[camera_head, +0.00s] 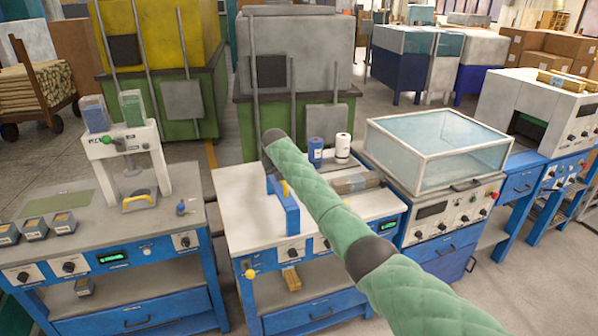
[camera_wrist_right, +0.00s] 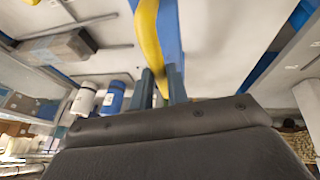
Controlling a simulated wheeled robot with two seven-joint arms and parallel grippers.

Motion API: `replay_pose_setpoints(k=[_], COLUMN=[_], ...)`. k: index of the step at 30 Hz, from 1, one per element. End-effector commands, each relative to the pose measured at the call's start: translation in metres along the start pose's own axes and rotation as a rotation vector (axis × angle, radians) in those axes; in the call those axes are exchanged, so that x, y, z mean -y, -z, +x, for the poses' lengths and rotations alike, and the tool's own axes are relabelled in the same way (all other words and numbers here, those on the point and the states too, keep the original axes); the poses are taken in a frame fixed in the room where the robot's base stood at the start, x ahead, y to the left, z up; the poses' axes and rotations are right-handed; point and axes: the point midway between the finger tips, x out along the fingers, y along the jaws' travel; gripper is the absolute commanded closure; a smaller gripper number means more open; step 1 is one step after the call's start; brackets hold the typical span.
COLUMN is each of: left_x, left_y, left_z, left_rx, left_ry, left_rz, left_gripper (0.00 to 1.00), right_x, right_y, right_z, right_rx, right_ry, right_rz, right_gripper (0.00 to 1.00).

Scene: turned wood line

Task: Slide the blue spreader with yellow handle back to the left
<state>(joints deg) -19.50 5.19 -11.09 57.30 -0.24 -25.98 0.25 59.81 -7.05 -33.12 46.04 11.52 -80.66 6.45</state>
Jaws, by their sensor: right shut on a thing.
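The blue spreader (camera_head: 291,217) stands on the white top of the middle workbench, left of its centre. Its yellow handle (camera_head: 285,189) shows just below my right gripper. My right arm, in a green padded sleeve, reaches in from the lower right and partly covers the bench. In the right wrist view, my right gripper (camera_wrist_right: 162,88) has its two fingers closed around the yellow handle (camera_wrist_right: 150,38), with the blue spreader body (camera_wrist_right: 170,25) beside it. The handle's far end is hidden by the fingers. My left gripper is not in view.
Blue (camera_head: 315,151) and white (camera_head: 342,147) rolls stand behind the spreader, and a brown block (camera_head: 356,183) lies to its right. A clear-lidded machine (camera_head: 438,148) adjoins on the right. The bench top (camera_head: 236,200) left of the spreader is clear. A press bench (camera_head: 92,243) stands farther left.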

Motion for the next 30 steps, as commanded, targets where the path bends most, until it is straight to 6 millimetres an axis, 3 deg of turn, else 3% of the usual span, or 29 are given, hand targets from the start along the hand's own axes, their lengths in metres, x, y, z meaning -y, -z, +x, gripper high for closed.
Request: replay_pose_setpoints(k=[3,9,22,23,25,26,30], left_x=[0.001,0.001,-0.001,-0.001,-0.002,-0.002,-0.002], left_y=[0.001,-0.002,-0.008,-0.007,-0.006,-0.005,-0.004], left_z=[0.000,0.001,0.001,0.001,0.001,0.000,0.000], left_rx=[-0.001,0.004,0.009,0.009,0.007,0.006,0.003], left_ry=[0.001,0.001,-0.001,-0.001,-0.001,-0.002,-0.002], left_rz=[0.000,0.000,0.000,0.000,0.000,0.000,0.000], left_gripper=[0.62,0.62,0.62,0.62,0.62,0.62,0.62], right_x=[0.021,0.038,0.044,0.044,0.044,0.044,0.043], right_y=[0.003,0.004,0.005,0.005,0.005,0.005,0.004], right_z=[-0.006,-0.009,-0.010,-0.010,-0.010,-0.010,-0.009], right_rx=[-0.003,-0.003,-0.004,-0.004,-0.004,-0.004,-0.002], right_ry=[0.001,0.000,0.002,0.002,0.002,0.002,0.001], right_rz=[-0.001,-0.001,-0.002,-0.002,-0.002,-0.002,-0.001], right_gripper=[1.00,1.00,1.00,0.80,0.66,0.62,0.62])
